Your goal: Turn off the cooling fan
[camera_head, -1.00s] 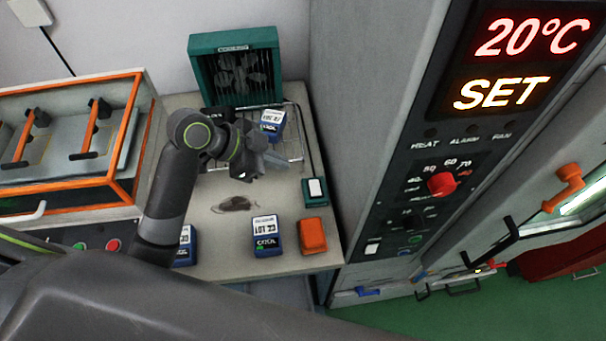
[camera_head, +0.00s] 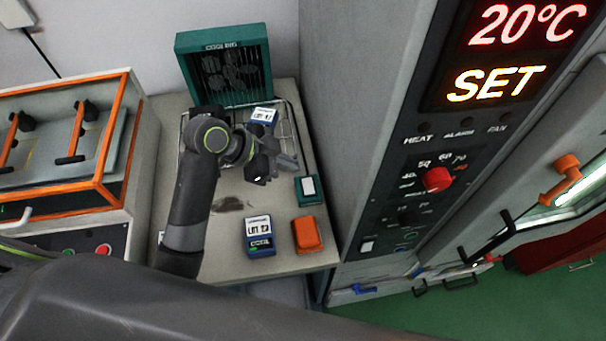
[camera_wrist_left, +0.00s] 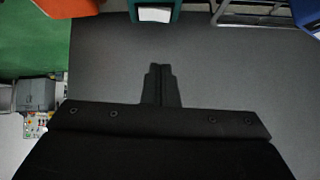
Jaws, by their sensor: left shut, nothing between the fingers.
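The cooling fan (camera_head: 225,70) is a teal box with a dark grille and a label on top, at the back of the grey bench. A small teal switch box (camera_head: 308,187) with a white rocker lies at the bench's right edge; part of it also shows at the top of the left wrist view (camera_wrist_left: 155,14). My left gripper (camera_head: 288,162) is shut and empty, above the bench just behind and left of the switch box, apart from it. In the left wrist view its closed fingertips (camera_wrist_left: 160,68) point toward the switch box. My right gripper is out of view.
A wire rack (camera_head: 290,135) holds a blue-white block (camera_head: 264,115). Another blue-white block (camera_head: 259,236) and an orange block (camera_head: 307,234) stand at the bench's front. The tall grey cabinet (camera_head: 345,110) with a red knob (camera_head: 437,179) closes off the right side.

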